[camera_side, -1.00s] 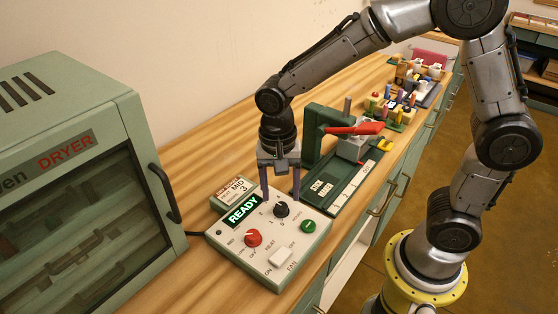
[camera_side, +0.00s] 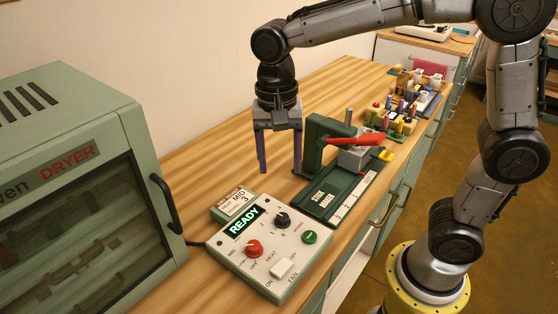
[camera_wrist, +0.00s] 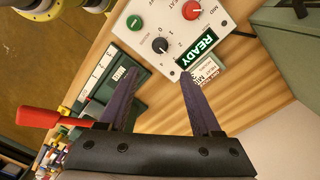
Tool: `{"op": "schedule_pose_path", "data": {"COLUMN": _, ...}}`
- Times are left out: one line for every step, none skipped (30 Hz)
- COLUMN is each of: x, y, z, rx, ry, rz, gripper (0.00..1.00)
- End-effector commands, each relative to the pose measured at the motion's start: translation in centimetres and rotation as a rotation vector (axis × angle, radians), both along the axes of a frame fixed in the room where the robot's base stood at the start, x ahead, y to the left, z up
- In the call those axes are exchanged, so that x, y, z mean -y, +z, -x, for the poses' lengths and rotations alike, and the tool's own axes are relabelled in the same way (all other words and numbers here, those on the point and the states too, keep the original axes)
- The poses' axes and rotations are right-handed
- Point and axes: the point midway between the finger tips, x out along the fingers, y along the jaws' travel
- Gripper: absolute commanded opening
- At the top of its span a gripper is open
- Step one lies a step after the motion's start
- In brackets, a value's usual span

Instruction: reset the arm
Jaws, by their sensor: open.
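My gripper (camera_side: 280,172) is open and empty, with its two purple fingers apart and pointing down. It hangs above the wooden bench, behind the control panel and to the left of the green press. In the wrist view my gripper (camera_wrist: 144,82) also shows open, with nothing between the fingers. The control panel (camera_side: 225,259) has a black knob (camera_side: 283,220), a red knob (camera_side: 254,248), a green button (camera_side: 310,237) and a white switch (camera_side: 283,268). Its display (camera_side: 243,221) reads READY. A small card (camera_side: 234,204) reading MID 3 stands behind it.
The green dryer (camera_side: 70,130) with its door shut stands at left. The green press with a red lever (camera_side: 355,139) stands close to the right of my gripper. Colourful small items (camera_side: 398,115) crowd the bench farther back. The bench (camera_side: 200,160) behind the panel is clear.

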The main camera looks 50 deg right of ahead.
Motion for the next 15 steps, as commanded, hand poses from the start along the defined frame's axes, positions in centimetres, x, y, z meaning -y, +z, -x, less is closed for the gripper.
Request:
{"op": "schedule_pose_path", "data": {"x": 0.3, "y": 0.2, "z": 0.0, "rx": 0.006, "ry": -0.009, "rz": -0.002, "gripper": 0.65}}
{"op": "schedule_pose_path", "data": {"x": 0.5, "y": 0.6, "z": 0.0, "rx": 0.017, "ry": -0.014, "rz": -0.004, "gripper": 0.65}}
{"op": "schedule_pose_path", "data": {"x": 0.8, "y": 1.3, "z": 0.0, "rx": 0.037, "ry": -0.023, "rz": -0.010, "gripper": 0.65}}
{"op": "schedule_pose_path", "data": {"x": 1.2, "y": 1.9, "z": 0.1, "rx": 0.055, "ry": -0.033, "rz": -0.014, "gripper": 0.65}}
{"op": "schedule_pose_path", "data": {"x": 1.6, "y": 2.6, "z": 0.6, "rx": 0.072, "ry": -0.044, "rz": -0.018, "gripper": 0.65}}
{"op": "schedule_pose_path", "data": {"x": 2.3, "y": 3.4, "z": 1.3, "rx": 0.098, "ry": -0.061, "rz": -0.024, "gripper": 0.65}}
{"op": "schedule_pose_path", "data": {"x": 2.9, "y": 4.1, "z": 2.0, "rx": 0.120, "ry": -0.071, "rz": -0.029, "gripper": 0.65}}
{"op": "schedule_pose_path", "data": {"x": 3.5, "y": 4.6, "z": 2.9, "rx": 0.143, "ry": -0.074, "rz": -0.033, "gripper": 0.65}}
{"op": "schedule_pose_path", "data": {"x": 4.3, "y": 5.3, "z": 4.1, "rx": 0.178, "ry": -0.062, "rz": -0.037, "gripper": 0.65}}
{"op": "schedule_pose_path", "data": {"x": 4.9, "y": 5.7, "z": 5.0, "rx": 0.206, "ry": -0.045, "rz": -0.039, "gripper": 0.65}}
{"op": "schedule_pose_path", "data": {"x": 5.4, "y": 6.0, "z": 6.0, "rx": 0.234, "ry": -0.020, "rz": -0.039, "gripper": 0.65}}
{"op": "schedule_pose_path", "data": {"x": 6.1, "y": 6.2, "z": 7.3, "rx": 0.269, "ry": 0.023, "rz": -0.036, "gripper": 0.65}}
{"op": "schedule_pose_path", "data": {"x": 6.5, "y": 6.3, "z": 8.3, "rx": 0.297, "ry": 0.061, "rz": -0.030, "gripper": 0.65}}
{"op": "schedule_pose_path", "data": {"x": 6.9, "y": 6.3, "z": 9.3, "rx": 0.325, "ry": 0.104, "rz": -0.023, "gripper": 0.65}}
{"op": "schedule_pose_path", "data": {"x": 7.4, "y": 6.1, "z": 10.6, "rx": 0.359, "ry": 0.169, "rz": -0.009, "gripper": 0.65}}
